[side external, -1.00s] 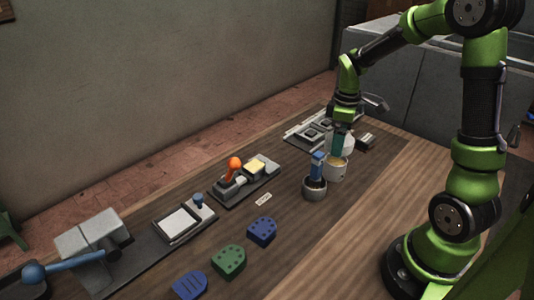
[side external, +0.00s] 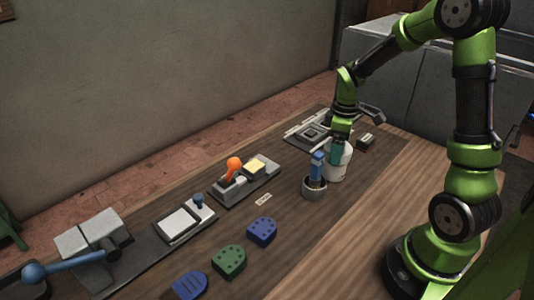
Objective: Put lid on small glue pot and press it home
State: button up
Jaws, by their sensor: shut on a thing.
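The small glue pot (side external: 336,174) is a pale cylinder standing on the dark bench top near the far right end. The white lid (side external: 346,154) is over the pot's mouth and the pot's contents are hidden. At this size I cannot tell whether the lid is fully seated or slightly tilted. My gripper (side external: 336,157) points down at the pot from above, its teal fingers shut on the lid.
A grey cup (side external: 314,190) with a blue-handled brush stands close beside the pot, to its left. A grey device (side external: 310,132) lies behind, and a small dark block (side external: 365,140) is to the right. Blue and green heel pieces (side external: 229,262) lie in front.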

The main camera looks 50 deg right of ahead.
jog(key=shift+f, duration=0.55)
dwell(0.5)
jog(key=shift+f, duration=0.35)
jog(key=shift+f, duration=0.1)
jog(key=shift+f, duration=0.3)
jog(key=shift+f, duration=0.75)
dwell(1.6)
jog(key=o, duration=0.5)
jog(key=shift+r, duration=0.1)
jog(key=shift+r, duration=3.45)
